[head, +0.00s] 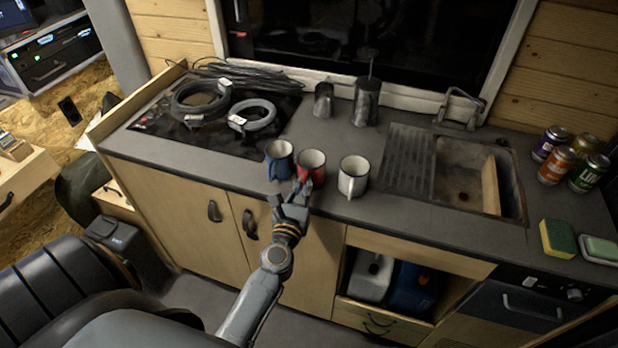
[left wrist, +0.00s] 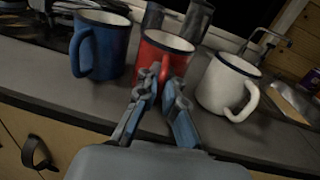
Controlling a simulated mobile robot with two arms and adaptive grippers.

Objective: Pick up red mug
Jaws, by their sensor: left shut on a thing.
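The red mug (head: 312,162) with a white inside stands on the grey counter between a blue mug and a white mug. It also shows in the left wrist view (left wrist: 168,52), upright, straight ahead of the fingers. My left gripper (head: 300,186) reaches up from the front and is shut on the near side of the red mug. In the left wrist view its fingers (left wrist: 160,85) close together at the mug's front, where they hide the part they grip, which seems to be the handle. My right gripper is not in view.
The blue mug (head: 279,160) stands close at the left and the white mug (head: 353,177) close at the right. Metal cups (head: 366,102) are behind. A sink (head: 470,175), several cans (head: 556,166) and a sponge (head: 558,239) are to the right. Coiled cables (head: 252,115) lie on the hob.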

